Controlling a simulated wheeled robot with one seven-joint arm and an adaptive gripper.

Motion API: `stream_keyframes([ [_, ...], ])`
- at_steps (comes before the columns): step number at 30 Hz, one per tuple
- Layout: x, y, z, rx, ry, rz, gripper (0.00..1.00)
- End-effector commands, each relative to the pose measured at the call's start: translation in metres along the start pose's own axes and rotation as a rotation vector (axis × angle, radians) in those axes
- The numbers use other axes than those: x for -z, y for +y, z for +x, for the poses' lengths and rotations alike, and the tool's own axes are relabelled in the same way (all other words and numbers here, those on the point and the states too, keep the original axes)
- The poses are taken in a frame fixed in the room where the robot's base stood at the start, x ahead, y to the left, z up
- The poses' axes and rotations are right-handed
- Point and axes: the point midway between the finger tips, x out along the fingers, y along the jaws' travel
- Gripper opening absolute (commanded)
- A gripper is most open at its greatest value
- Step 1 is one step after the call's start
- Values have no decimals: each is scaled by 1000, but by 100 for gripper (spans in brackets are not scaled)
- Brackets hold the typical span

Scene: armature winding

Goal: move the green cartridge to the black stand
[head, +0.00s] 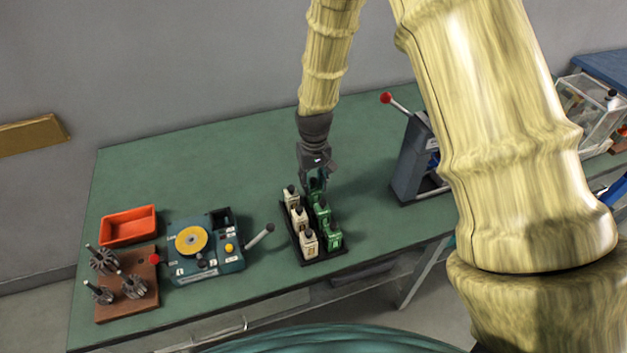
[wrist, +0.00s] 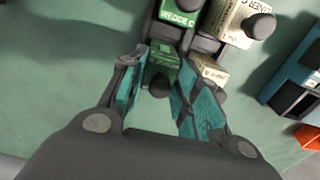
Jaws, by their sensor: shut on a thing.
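My gripper (head: 316,178) is at the back right corner of a black stand (head: 326,256), its fingers pointing down. It is shut on the rearmost green cartridge (wrist: 162,66). In the wrist view this cartridge, with its black knob, sits between the two teal finger pads. I cannot tell whether it is lifted clear of the stand. Two other green cartridges, a middle one (head: 322,215) and a front one (head: 334,239), stand in the same row. Cream cartridges with black knobs, the front one (head: 308,243) among them, fill the left row.
A teal winding device (head: 205,262) with a yellow disc and a lever stands left of the stand. An orange bin (head: 129,225) and a brown board (head: 127,306) with armatures lie farther left. A grey lever press (head: 411,160) stands to the right. The table behind is clear.

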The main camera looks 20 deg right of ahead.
Motion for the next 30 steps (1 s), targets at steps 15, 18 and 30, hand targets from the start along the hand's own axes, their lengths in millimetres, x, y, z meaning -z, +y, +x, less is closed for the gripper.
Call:
stream_keyframes([
  [15, 0, 0, 9, 0, 0, 0, 1],
  [18, 0, 0, 9, 0, 0, 0, 1],
  [30, 0, 0, 9, 0, 0, 0, 57],
])
